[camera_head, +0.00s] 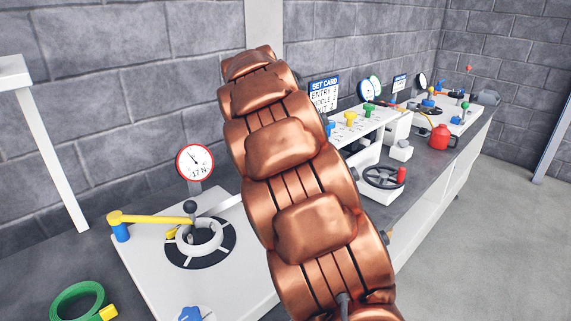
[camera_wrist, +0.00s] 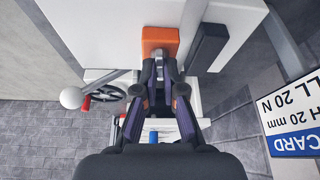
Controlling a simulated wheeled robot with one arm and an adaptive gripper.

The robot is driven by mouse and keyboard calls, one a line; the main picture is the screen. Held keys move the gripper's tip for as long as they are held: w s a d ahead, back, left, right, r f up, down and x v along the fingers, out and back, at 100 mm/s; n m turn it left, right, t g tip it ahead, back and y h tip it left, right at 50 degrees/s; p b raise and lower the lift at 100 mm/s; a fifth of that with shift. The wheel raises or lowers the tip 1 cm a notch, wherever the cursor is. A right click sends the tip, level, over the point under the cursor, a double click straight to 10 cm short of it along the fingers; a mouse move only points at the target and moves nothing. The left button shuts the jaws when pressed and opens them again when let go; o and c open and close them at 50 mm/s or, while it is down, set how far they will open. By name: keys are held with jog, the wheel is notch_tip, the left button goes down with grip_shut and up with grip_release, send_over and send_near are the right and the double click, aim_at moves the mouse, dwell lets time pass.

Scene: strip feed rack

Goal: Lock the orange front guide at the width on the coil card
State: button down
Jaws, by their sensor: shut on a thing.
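The orange front guide (camera_wrist: 160,39) shows at the top middle of the wrist view, against a white panel. My gripper (camera_wrist: 159,66) is at its near edge, with the fingertips close together and shut on it; the exact contact is partly hidden by the fingers. The coil card (camera_wrist: 293,128) is cut off at the right of the wrist view and reads "H 20 mm" and "LL 20 N" under a blue "CARD" band. In the head view my copper arm hides the guide and my gripper.
In the wrist view, a dark bar (camera_wrist: 208,47) stands right of the guide, and a ball-ended lever (camera_wrist: 70,97) and a handwheel (camera_wrist: 108,94) are at left. In the head view, a gauge (camera_head: 195,162) reads 17 N above a yellow arm (camera_head: 150,218) and coil ring (camera_head: 200,237).

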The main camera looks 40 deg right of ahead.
dwell(0.4)
jog(key=c, duration=1.3)
grip_release()
jog(key=shift+v, duration=6)
